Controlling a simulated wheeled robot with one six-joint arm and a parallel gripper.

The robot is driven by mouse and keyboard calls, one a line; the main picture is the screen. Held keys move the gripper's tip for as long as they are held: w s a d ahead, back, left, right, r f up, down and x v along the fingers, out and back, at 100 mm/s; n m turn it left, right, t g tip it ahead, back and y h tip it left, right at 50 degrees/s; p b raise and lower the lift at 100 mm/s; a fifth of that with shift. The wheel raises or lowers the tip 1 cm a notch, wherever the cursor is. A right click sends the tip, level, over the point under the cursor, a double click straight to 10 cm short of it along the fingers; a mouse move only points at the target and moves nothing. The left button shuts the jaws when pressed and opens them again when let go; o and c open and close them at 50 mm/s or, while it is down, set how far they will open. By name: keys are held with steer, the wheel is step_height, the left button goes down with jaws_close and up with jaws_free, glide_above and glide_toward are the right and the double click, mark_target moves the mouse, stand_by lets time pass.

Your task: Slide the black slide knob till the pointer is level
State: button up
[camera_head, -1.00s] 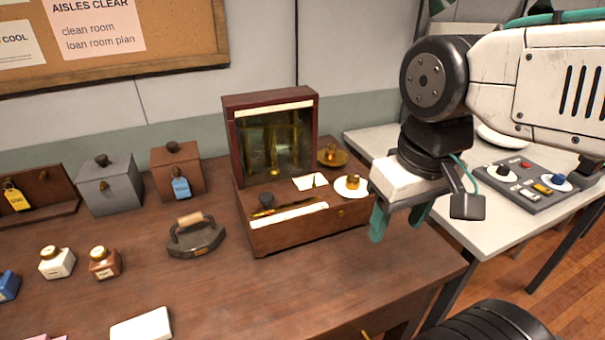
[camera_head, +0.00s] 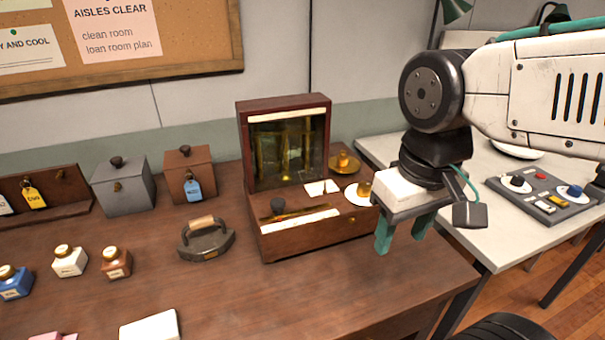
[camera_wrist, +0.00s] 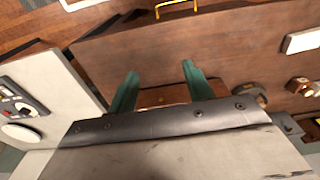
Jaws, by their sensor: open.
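A wooden instrument box (camera_head: 330,238) with an upright glass-fronted back stands on the brown table in the head view. The black slide knob (camera_head: 278,205) sits at the left of its slot, above a white strip (camera_head: 300,221) on the box top. A brass knob on a white dial (camera_head: 364,190) is at the right of the box top. The pointer behind the glass (camera_head: 287,150) is too small to read. My gripper (camera_head: 405,233) is open and empty, fingers down, right of the box and apart from it. In the wrist view the box (camera_wrist: 165,96) shows partly between the fingers.
A flat iron (camera_head: 205,240), a grey box (camera_head: 124,188), a brown box (camera_head: 188,177) and several ink bottles stand left of the instrument box. A control panel (camera_head: 540,200) lies on the white table at right. The brown table's front right is clear.

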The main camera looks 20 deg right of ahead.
steer(key=g, duration=0.2)
glide_above(277, 201)
steer(key=s+d, duration=0.1)
steer(key=s, duration=0.2)
step_height(277, 201, up, 2)
steer(key=w+a+t, duration=0.1)
steer(key=w, duration=0.2)
steer(key=shift+s+f, duration=0.1)
steer(key=shift+f, duration=4.75)
steer(key=c, duration=0.7)
